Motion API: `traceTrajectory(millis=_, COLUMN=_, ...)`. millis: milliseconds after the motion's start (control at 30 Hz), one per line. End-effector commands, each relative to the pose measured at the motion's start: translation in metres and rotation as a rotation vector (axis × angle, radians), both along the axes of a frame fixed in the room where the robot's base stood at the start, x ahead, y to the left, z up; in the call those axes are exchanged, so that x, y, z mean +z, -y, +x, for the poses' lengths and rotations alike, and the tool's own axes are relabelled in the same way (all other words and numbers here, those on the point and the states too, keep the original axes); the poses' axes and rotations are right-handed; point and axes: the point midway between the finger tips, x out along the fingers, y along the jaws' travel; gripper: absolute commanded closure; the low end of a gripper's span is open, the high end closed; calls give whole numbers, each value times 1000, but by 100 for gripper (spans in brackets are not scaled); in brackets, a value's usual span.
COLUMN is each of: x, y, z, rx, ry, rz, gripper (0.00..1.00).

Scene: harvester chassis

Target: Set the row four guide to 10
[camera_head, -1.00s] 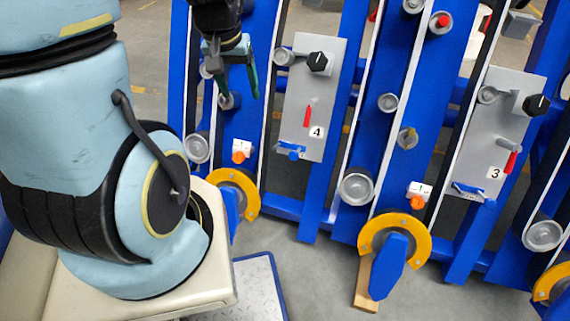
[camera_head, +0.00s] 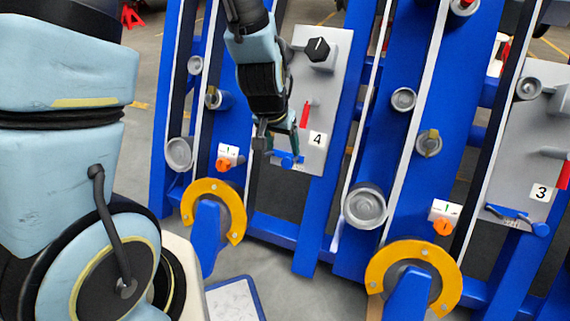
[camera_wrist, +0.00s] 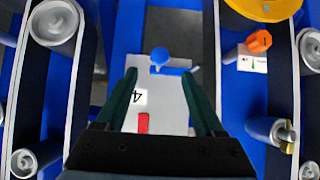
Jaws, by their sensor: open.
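The row 4 panel (camera_head: 335,85) is a grey plate with the label 4 (camera_head: 317,139). A blue guide piece with a round knob (camera_head: 288,161) sits at its lower end. In the wrist view the blue knob (camera_wrist: 160,56) is beyond the fingertips and roughly between their lines, with a blue bar below and right of it. My gripper (camera_head: 284,147) is open and empty in front of the lower panel. It shows in the wrist view (camera_wrist: 159,76) with its two green fingers apart. I cannot read any scale on the guide, and the gripper partly covers it in the head view.
Above the guide are a red lever (camera_head: 306,113) and a black knob (camera_head: 317,49). An orange knob with a white scale (camera_head: 228,155) is to the left. The row 3 panel (camera_head: 532,130) is at the right. Blue rails, grey rollers and yellow half-rings (camera_head: 235,208) surround the panel.

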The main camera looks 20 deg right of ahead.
Motion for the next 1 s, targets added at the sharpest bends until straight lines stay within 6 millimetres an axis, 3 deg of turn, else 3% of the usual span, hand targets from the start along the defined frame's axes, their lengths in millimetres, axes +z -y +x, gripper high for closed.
traceTrajectory(millis=100, x=-27, y=6, z=6, rx=2, ry=-3, rz=2, gripper=30)
traceTrajectory(millis=400, x=-65, y=17, z=19, rx=2, ry=-2, rz=1, gripper=30)
traceTrajectory(millis=800, x=-70, y=20, z=21, rx=1, ry=-1, rz=0, gripper=30)
traceTrajectory(millis=1000, x=-70, y=19, z=21, rx=1, ry=-1, rz=0, gripper=50)
